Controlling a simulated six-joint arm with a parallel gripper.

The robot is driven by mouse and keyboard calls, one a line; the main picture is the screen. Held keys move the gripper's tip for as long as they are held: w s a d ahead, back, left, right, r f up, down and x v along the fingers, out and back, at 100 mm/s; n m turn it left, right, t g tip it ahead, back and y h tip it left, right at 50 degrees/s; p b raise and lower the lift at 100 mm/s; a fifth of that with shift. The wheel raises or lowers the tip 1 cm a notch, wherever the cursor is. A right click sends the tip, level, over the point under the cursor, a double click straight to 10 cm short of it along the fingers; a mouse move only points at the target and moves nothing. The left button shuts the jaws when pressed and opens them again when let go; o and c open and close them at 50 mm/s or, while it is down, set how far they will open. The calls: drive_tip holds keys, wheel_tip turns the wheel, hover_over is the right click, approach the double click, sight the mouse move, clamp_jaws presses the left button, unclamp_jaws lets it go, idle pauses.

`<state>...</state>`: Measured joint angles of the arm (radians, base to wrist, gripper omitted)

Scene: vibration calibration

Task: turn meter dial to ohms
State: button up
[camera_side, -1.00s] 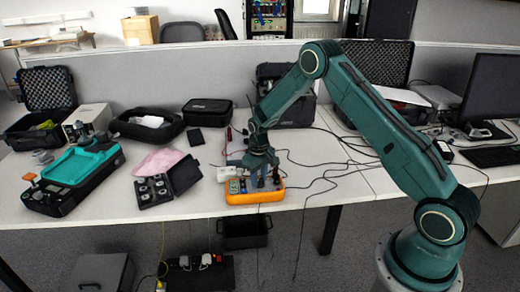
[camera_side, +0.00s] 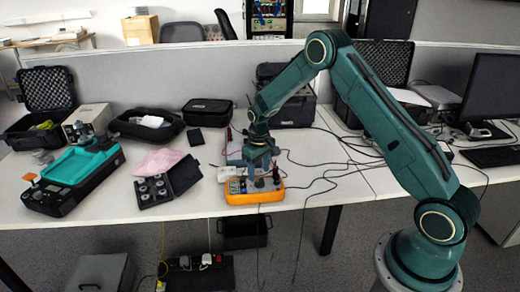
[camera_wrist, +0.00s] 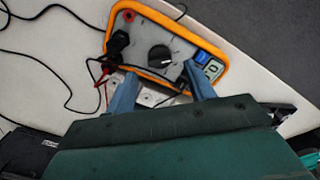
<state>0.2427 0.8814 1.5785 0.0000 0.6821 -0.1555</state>
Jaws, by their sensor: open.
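The orange-edged meter (camera_side: 256,197) lies near the front edge of the white table. In the wrist view the meter (camera_wrist: 215,45) shows its grey face, a small display and blue buttons. Its round black dial (camera_wrist: 160,56) is in plain view there, with a pale pointer mark; I cannot read the markings around it. My gripper (camera_wrist: 158,92) is open, its two blue-grey fingers apart, one on each side below the dial in the picture. In the side view my gripper (camera_side: 262,180) is just above the meter and hides part of its face. Nothing is between the fingers.
A black plug with leads (camera_wrist: 118,42) sits in the meter beside the dial. Loose black cables (camera_side: 325,165) run over the table to the right. An open black case of round parts (camera_side: 165,185) and a teal-topped device (camera_side: 75,170) stand to the left.

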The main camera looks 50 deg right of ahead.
sight(260, 183)
wheel_tip(260, 183, up, 10)
idle(0.5)
idle(0.5)
wheel_tip(260, 183, down, 14)
drive_tip(key=shift+r, duration=0.15)
idle(0.5)
drive_tip(key=c, duration=1)
